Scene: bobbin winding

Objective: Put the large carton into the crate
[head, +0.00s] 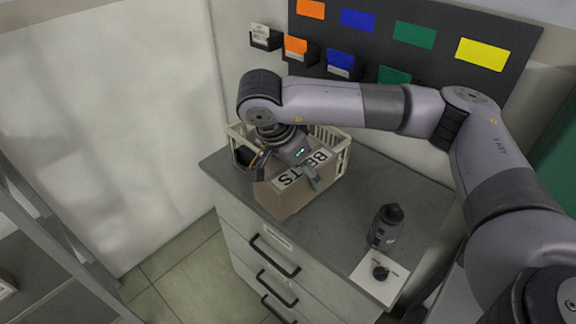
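The large carton (285,200) is a brown box labelled BELTS, seen in the head view at the front of the crate on the cabinet top. The crate (341,157) is cream with slatted walls. The carton hides much of its front, so I cannot tell whether the carton is inside, on the rim or before it. My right gripper (287,178) reaches down over the carton from above. Its fingers are apart, one by the carton's left end and one across the label. Whether they press on the carton is unclear. My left gripper is out of view.
A dark bottle (386,227) stands on the grey cabinet top (346,214), right of the carton. A dark board with coloured labels and bins (413,35) is on the wall behind. A grey shelf (40,225) stands left.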

